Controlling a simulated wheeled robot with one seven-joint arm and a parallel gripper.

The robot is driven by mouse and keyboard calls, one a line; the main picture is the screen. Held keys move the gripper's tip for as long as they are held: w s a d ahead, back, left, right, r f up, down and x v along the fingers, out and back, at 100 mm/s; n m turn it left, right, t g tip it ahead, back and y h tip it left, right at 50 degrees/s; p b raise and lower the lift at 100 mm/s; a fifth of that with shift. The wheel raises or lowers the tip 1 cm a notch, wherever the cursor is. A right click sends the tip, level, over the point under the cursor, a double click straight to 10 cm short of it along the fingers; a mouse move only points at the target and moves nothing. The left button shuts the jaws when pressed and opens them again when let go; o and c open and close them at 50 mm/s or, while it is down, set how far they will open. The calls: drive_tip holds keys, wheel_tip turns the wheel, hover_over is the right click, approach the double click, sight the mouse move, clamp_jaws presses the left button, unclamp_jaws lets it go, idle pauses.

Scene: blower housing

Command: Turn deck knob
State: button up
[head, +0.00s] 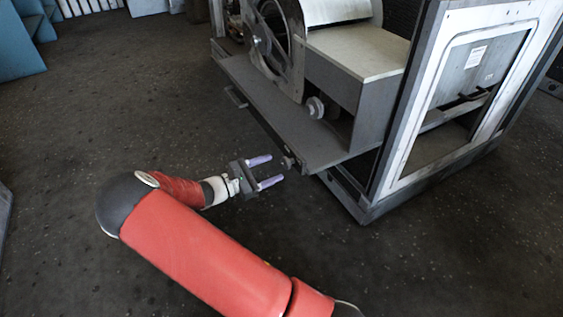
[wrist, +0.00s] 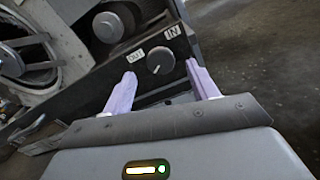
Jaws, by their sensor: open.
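The deck knob (wrist: 160,60) is a round grey knob with a white pointer line. It sits on the dark front edge of the deck, between an "OUT" label (wrist: 136,55) and an "IN" label (wrist: 173,32). In the head view the knob (head: 289,161) shows small at the deck's front corner. My gripper (head: 276,170) is open and empty, its two lavender fingers pointing at the knob. In the wrist view the fingertips (wrist: 161,71) lie to either side of the knob in the picture. I cannot see any contact with it.
The blower housing's deck (head: 262,105) carries a large wheel (head: 275,45) and a smaller round knob (head: 316,107). A white-framed cabinet (head: 400,160) stands at the right. A handle (head: 235,96) is on the deck's front edge at left. The floor around my arm is clear.

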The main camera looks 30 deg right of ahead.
sight(284, 164)
drive_tip(key=shift+d, duration=2.2)
drive_tip(key=c, duration=1)
